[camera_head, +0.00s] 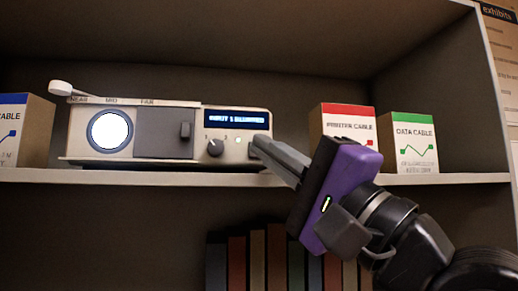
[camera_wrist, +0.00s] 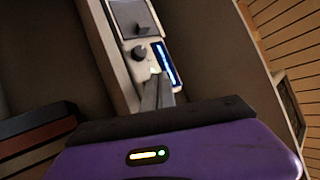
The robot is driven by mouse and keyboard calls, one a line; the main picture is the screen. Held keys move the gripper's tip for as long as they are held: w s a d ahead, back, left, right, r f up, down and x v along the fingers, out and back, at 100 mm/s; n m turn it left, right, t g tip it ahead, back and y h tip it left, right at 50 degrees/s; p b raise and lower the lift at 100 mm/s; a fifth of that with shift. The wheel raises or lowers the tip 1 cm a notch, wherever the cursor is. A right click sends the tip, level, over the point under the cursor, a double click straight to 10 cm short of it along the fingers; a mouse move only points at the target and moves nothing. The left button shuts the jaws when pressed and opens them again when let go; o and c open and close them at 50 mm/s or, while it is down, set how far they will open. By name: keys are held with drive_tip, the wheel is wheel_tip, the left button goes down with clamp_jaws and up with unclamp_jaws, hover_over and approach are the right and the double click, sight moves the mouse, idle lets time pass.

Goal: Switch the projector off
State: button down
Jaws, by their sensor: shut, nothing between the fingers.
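The projector (camera_head: 160,131) stands on the shelf, with a bright round lens on the left, a grey sliding panel, and a lever on top at the far left.
A red-topped printer cable box (camera_head: 348,123) and a green-topped data cable box (camera_head: 412,150) stand right of the projector. Another cable box (camera_head: 24,130) stands at the left. The shelf edge (camera_head: 150,174) runs below, with several books (camera_head: 257,262) underneath.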

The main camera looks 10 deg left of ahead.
drive_tip(key=shift+w, duration=0.15)
drive_tip(key=shift+w+a, duration=0.15)
drive_tip(key=shift+w, duration=0.25)
idle(0.7)
drive_tip(key=shift+p, duration=0.3)
drive_tip(key=shift+s, duration=0.55)
drive_tip(key=s+d+p, duration=0.2)
drive_tip(key=s, duration=0.3)
drive_tip(key=shift+s, duration=0.4)
idle(0.3)
